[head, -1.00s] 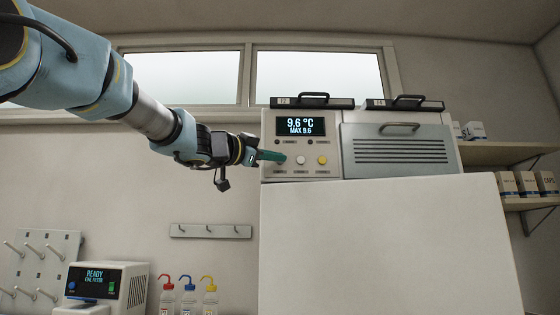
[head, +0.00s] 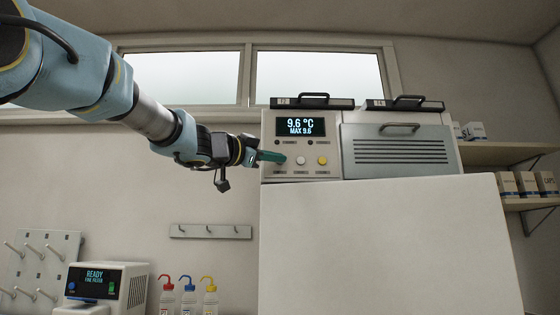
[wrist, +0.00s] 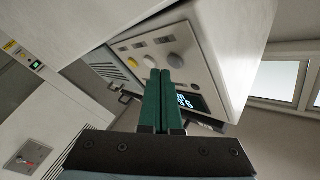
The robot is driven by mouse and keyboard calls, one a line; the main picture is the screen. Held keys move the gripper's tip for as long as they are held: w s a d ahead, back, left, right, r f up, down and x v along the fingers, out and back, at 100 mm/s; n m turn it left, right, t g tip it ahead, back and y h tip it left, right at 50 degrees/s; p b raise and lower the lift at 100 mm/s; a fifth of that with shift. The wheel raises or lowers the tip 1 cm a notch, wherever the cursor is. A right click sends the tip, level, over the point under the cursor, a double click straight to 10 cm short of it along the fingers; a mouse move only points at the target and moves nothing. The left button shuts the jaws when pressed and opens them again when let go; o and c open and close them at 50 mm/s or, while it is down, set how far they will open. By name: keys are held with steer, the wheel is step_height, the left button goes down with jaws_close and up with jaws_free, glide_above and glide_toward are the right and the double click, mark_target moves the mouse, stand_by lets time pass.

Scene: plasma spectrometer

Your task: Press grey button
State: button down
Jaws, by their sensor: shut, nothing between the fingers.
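The machine's front panel (head: 270,130) has a lit display reading 9.6 °C and a row of buttons below it. My gripper (head: 282,159), with green fingers, is shut and empty, its tips at the left end of the row. In the head view the fingers cover the left button. In the wrist view a round grey button (wrist: 175,61) shows just beyond the fingertips (wrist: 160,73), slightly to the right. I cannot tell whether they touch. A white button (head: 301,160) and a yellow button (head: 322,160) sit to its right in the head view.
The machine stands on a large white block (head: 385,240). A vented grey section (head: 400,148) adjoins the panel on the right. Below left are a small device reading READY (head: 115,283) and several capped bottles (head: 188,297). Shelves with boxes (head: 527,184) are at the right.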

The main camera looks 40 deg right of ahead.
steer(key=shift+w+d, duration=0.25)
steer(key=shift+w+d+p, duration=0.25)
steer(key=shift+w+p, duration=0.05)
steer(key=shift+p, duration=0.25)
stand_by(0.5)
stand_by(0.4)
steer(key=shift+s+a, duration=0.5)
steer(key=shift+s, duration=0.1)
steer(key=shift+s+a, duration=0.1)
steer(key=s+a, duration=0.1)
steer(key=s, duration=0.1)
steer(key=s+a, duration=0.1)
steer(key=a, duration=0.1)
steer(key=shift+s+b, duration=0.3)
steer(key=shift+s, duration=0.05)
stand_by(0.6)
